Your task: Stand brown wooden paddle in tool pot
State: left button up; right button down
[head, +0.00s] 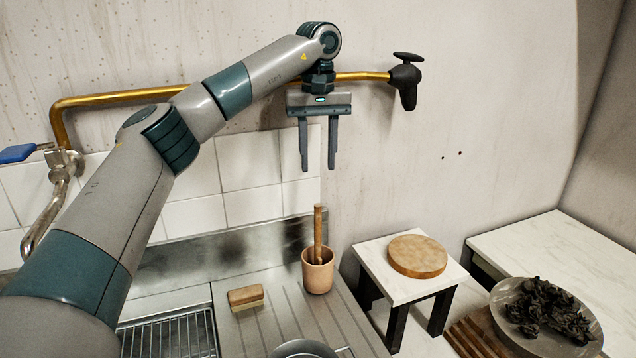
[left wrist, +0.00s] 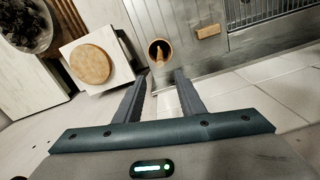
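The tool pot (head: 318,274) is a terracotta-coloured cup on the ribbed metal drainboard. The brown wooden paddle (head: 317,230) stands in it, nearly upright, with its handle sticking out above the rim; its lower end is hidden inside. In the left wrist view the pot (left wrist: 152,46) shows beyond the fingertips, with the paddle (left wrist: 158,58) in its mouth. My left gripper (head: 319,168) is open and empty, pointing down well above the pot and apart from the paddle. My right gripper is in neither view.
A wooden block or brush (head: 246,297) lies left of the pot. A white stand (head: 385,285) with a round wooden board (head: 417,256) is to the right. Farther right is a bowl of dark lumps (head: 548,312). A brass pipe (head: 350,76) runs along the wall behind my left arm.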

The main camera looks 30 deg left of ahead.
pick_arm(q)
jog(key=shift+r, duration=1.2)
jog(key=shift+f, duration=0.1)
dwell(0.4)
